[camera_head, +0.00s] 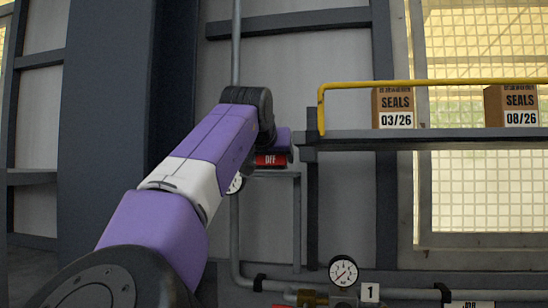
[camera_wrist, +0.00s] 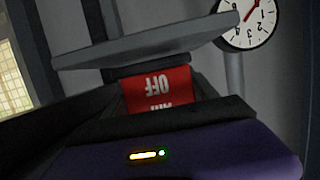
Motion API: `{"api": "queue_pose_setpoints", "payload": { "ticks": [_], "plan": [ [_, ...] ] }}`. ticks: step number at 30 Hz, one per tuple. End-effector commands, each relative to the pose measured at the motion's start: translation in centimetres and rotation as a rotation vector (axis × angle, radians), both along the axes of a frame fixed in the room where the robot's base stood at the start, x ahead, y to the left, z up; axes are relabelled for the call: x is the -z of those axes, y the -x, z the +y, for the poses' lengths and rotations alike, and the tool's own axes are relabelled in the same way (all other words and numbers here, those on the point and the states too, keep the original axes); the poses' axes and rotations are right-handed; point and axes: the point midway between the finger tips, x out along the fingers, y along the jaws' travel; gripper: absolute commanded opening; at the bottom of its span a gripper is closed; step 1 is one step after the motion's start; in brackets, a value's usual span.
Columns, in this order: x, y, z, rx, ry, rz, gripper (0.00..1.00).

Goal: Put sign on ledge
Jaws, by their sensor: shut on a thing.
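The red sign (camera_head: 271,161) with white "OFF" lettering is in my gripper (camera_head: 283,148), at the end of my purple arm in the head view. In the wrist view the sign (camera_wrist: 158,90) appears with its lettering upside down, and its lower lettering is partly hidden by the dark gripper body. The small grey ledge (camera_head: 276,173) is just below the sign in the head view. In the wrist view the ledge (camera_wrist: 135,46) lies right beside the sign's far edge. I cannot tell whether sign and ledge touch. The gripper is shut on the sign.
A dark shelf (camera_head: 430,141) with a yellow rail (camera_head: 430,83) and two "SEALS" boxes (camera_head: 394,107) stands right of the ledge. A gauge (camera_wrist: 247,22) is near the ledge in the wrist view. Another gauge (camera_head: 343,270) and pipes are lower down.

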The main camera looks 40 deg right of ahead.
Motion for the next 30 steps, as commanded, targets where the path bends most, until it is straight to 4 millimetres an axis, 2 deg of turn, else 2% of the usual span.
{"api": "queue_pose_setpoints", "payload": {
  "ticks": [14,15,18,30],
  "plan": [
    [0.69,-0.17,-0.32,0.001,0.001,0.000,0.25],
    [0.76,-0.18,-0.30,0.001,0.001,0.000,0.69],
    [0.67,-0.18,-0.30,0.000,0.001,-0.001,0.88],
    [0.12,-0.17,-0.27,-0.001,-0.001,-0.003,0.89]
  ]
}}
